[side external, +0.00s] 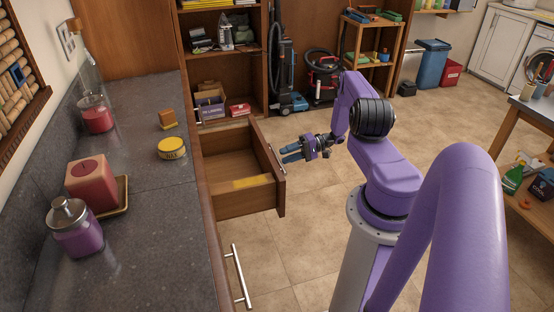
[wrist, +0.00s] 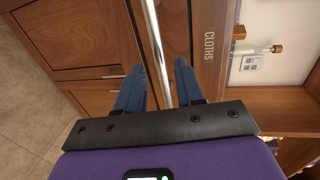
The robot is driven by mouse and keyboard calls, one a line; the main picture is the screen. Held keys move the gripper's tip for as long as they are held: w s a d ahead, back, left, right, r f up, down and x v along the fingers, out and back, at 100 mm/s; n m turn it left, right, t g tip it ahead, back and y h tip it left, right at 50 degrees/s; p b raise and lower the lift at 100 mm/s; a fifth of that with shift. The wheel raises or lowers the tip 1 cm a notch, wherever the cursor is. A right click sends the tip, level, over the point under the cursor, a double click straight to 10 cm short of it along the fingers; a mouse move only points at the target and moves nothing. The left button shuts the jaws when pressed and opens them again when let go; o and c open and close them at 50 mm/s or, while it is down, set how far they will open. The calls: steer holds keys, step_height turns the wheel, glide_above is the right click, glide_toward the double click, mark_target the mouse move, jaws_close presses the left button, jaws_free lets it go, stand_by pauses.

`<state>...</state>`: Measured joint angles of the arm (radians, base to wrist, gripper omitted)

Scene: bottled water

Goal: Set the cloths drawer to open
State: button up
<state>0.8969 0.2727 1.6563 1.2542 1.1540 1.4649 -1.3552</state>
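A metal bar handle (wrist: 154,32) runs along that front. My gripper (side external: 284,155) is just outside the drawer front, close to the handle. In the wrist view my two blue fingers (wrist: 159,75) are apart, one on each side of the bar, with gaps showing. I cannot tell how deep the bar lies between them.
The counter (side external: 150,225) holds a yellow tin (side external: 171,149), jars and candles. Another bar handle (side external: 241,277) is on the cabinet front nearer the camera. Shelves (side external: 221,60) and vacuum cleaners (side external: 287,75) stand at the back. The tiled floor (side external: 310,215) beside the drawer is clear.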

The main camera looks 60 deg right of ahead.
mark_target(277, 157)
steer(key=shift+x, duration=2.3)
